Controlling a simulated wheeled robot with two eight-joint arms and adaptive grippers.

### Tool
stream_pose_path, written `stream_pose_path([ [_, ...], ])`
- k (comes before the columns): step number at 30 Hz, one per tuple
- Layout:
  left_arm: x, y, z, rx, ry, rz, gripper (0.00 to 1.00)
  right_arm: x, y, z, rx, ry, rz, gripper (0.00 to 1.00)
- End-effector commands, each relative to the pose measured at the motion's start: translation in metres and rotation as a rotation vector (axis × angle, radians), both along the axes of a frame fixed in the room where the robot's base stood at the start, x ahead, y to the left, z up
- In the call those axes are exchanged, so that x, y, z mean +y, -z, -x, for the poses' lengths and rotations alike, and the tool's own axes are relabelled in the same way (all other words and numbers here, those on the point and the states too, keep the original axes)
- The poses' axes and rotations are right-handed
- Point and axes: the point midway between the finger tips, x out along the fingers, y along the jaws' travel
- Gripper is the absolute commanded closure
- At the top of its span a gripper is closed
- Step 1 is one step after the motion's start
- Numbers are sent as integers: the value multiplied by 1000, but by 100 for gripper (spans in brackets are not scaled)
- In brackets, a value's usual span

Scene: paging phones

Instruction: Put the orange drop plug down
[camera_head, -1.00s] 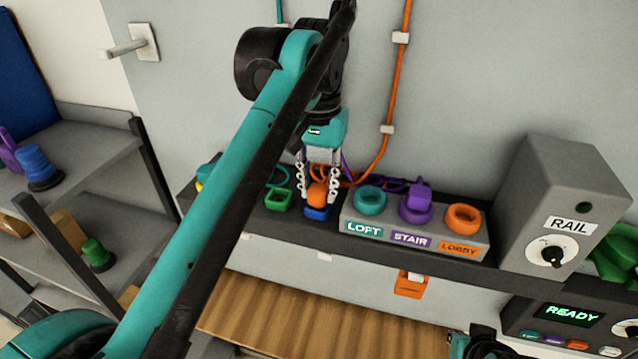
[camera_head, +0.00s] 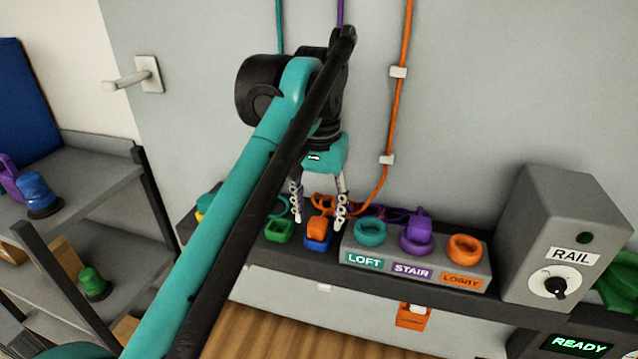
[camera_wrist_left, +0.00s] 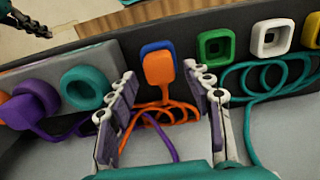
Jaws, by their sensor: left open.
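The orange drop plug (camera_head: 317,229) sits on the blue square holder (camera_head: 318,243) on the dark shelf, just left of the labelled socket box. In the left wrist view the orange plug (camera_wrist_left: 159,68) covers most of the blue holder (camera_wrist_left: 157,47), and its orange cord loops below it. My left gripper (camera_head: 318,222) is open, with one finger on each side of the plug and gaps between. The left wrist view shows the left gripper's fingers (camera_wrist_left: 162,75) spread apart, clear of the plug.
The grey box (camera_head: 415,262) holds a teal ring (camera_head: 370,231), a purple plug (camera_head: 417,232) and an empty orange ring (camera_head: 464,247). A green holder (camera_head: 278,230) stands left of the blue one. The RAIL box (camera_head: 550,230) stands at right. Cords lie behind.

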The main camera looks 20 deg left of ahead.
Motion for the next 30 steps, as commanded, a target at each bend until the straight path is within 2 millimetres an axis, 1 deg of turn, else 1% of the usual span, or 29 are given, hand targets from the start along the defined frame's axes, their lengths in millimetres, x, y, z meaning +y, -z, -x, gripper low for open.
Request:
stream_pose_path([
  [9, 0, -69, 0, 0, 0, 0, 49, 0, -3, 0, 0, 0, 0, 100],
  [12, 0, -86, 0, 0, 0, 0, 49, 0, -7, 0, 0, 0, 0, 100],
  [15, 0, -99, -1, 0, 0, 0, 49, 0, -10, 0, 0, 0, 0, 100],
  [18, 0, -107, 0, 0, 0, 0, 49, 0, -12, 0, 0, 0, 0, 100],
  [21, 0, -110, 0, 0, 0, 0, 49, 0, -12, 0, 0, 0, 0, 100],
  [30, 0, -109, 0, 0, 0, 0, 49, 0, -12, 0, 0, 0, 0, 100],
])
